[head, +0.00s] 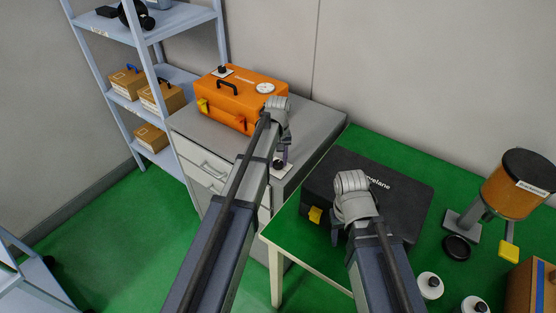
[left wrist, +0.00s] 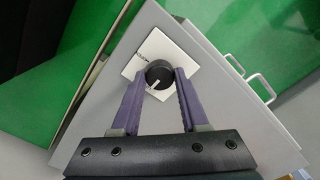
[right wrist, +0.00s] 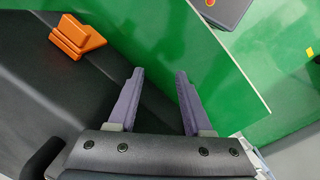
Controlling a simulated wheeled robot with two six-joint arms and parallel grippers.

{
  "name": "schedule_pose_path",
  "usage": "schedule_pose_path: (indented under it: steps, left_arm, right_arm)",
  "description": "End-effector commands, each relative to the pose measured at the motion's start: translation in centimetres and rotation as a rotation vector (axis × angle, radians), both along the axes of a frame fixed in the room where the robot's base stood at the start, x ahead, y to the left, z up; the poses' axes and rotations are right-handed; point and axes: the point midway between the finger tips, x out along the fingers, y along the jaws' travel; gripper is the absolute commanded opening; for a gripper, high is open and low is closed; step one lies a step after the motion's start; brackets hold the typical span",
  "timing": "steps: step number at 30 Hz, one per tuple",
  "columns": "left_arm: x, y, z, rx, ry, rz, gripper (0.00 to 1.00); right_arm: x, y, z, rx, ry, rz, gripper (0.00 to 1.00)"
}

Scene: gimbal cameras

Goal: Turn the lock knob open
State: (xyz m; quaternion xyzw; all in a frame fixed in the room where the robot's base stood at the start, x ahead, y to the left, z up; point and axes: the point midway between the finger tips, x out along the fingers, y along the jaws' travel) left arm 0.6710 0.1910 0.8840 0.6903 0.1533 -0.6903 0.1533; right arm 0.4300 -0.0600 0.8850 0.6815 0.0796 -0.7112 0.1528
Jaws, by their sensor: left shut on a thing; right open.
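The lock knob (head: 279,163) is a round black knob on a white square plate (head: 287,172) on the grey cabinet top, near its front right corner. In the left wrist view the knob (left wrist: 160,71) sits between the purple fingers of my left gripper (left wrist: 160,78), which is shut on it. A pale pointer line on the knob points toward the lower left there, and the plate (left wrist: 145,57) carries small dark text that I cannot read.
An orange case (head: 245,97) stands behind the knob on the grey cabinet (head: 305,118). A shelf (head: 115,28) with boxes stands at left.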

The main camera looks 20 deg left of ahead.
Motion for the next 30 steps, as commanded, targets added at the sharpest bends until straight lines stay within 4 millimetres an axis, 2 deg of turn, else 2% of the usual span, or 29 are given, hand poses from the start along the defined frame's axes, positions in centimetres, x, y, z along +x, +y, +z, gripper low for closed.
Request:
schedule_pose_path:
  steps: [8, 14, 30]
  left_arm:
    - [-0.01, 0.00, 0.00, 0.000, 0.000, -0.012, 0.00]
    - [-0.01, 0.00, -0.01, 0.000, 0.000, -0.090, 0.00]
    - [-0.01, 0.00, -0.01, 0.000, 0.000, -0.571, 0.00]
  right_arm:
    - [0.00, 0.00, 0.00, 0.000, 0.000, 0.000, 0.50]
    - [0.00, 0.00, -0.01, 0.000, 0.000, 0.000, 0.50]
    - [0.00, 0.00, -0.01, 0.000, 0.000, 0.000, 0.50]
